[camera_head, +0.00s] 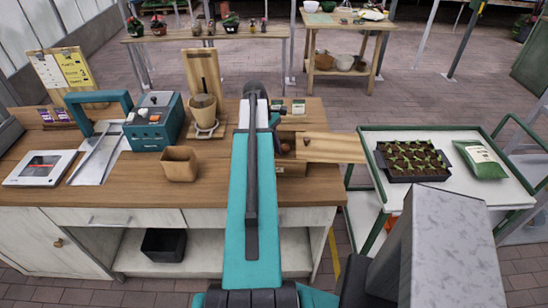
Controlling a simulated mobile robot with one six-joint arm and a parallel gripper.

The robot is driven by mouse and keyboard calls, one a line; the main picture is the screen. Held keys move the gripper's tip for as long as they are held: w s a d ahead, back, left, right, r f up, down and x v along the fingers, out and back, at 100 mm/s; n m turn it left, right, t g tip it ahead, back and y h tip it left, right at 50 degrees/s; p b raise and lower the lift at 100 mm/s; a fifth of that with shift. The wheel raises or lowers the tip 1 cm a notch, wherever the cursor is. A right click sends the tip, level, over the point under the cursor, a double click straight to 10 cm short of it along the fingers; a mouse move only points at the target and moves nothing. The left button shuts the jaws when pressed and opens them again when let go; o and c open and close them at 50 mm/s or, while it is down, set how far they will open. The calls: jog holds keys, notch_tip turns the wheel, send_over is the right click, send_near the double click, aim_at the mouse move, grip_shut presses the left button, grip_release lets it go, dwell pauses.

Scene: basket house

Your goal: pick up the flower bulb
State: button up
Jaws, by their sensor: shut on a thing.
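A small dark brown round thing (306,141), which looks like the flower bulb, shows just right of my wrist, in front of the left end of a wooden panel. My teal arm reaches forward over the wooden bench (215,185). My gripper (284,146) is at the arm's far end, beside the small wooden cabinet (291,170). My arm hides most of it and the fingers are too small to make out clearly. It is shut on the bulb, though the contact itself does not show.
Left on the bench are a teal box (153,126), a square pot (180,164), a potted stand (203,112) and a white scale (40,168). The wooden panel (338,148) juts right. A cart (448,194) at right carries a seedling tray (411,160) and green bag (480,159).

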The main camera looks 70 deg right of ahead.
jog(key=shift+r+b, duration=1.35)
jog(key=shift+r, duration=3.05)
jog(key=shift+s, duration=0.1)
